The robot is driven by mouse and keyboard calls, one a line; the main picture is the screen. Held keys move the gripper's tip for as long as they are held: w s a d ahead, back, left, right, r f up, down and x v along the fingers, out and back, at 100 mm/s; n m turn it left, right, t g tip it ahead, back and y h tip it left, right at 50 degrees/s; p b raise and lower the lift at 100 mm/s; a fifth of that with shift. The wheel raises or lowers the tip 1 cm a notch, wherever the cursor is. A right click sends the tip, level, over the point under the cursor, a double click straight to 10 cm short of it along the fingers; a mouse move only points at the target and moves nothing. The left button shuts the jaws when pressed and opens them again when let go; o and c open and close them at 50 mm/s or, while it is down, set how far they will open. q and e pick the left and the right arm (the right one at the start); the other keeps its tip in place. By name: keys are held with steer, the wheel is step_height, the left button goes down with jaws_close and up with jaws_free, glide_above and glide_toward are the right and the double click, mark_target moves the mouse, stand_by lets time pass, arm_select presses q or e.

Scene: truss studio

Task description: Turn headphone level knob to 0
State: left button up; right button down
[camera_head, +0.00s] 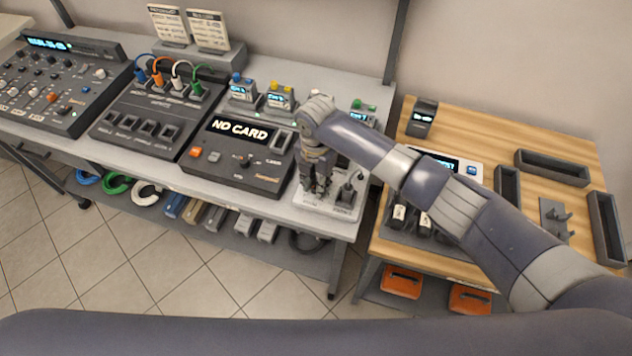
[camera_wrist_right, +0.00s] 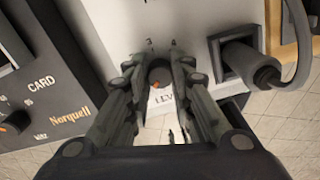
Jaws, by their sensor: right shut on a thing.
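My right gripper (camera_wrist_right: 157,80) is shut on the knob, one finger on each side. In the head view my right gripper (camera_head: 316,188) points down at the small pale headphone box (camera_head: 346,211) at the right end of the grey table, and hides the knob there. The knob's exact setting is hard to read. My left gripper is not in view.
A dark plug with a cable (camera_wrist_right: 250,62) stands close to the right of my gripper. The recorder reading "NO CARD" (camera_head: 240,150) sits to the left. A wooden table (camera_head: 470,130) with dark trays stands on the right, under my right arm.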

steer(key=shift+n, duration=0.5)
steer(key=c, duration=1.4)
jaws_free()
steer(key=shift+o, duration=0.2)
step_height(320, 180, up, 12)
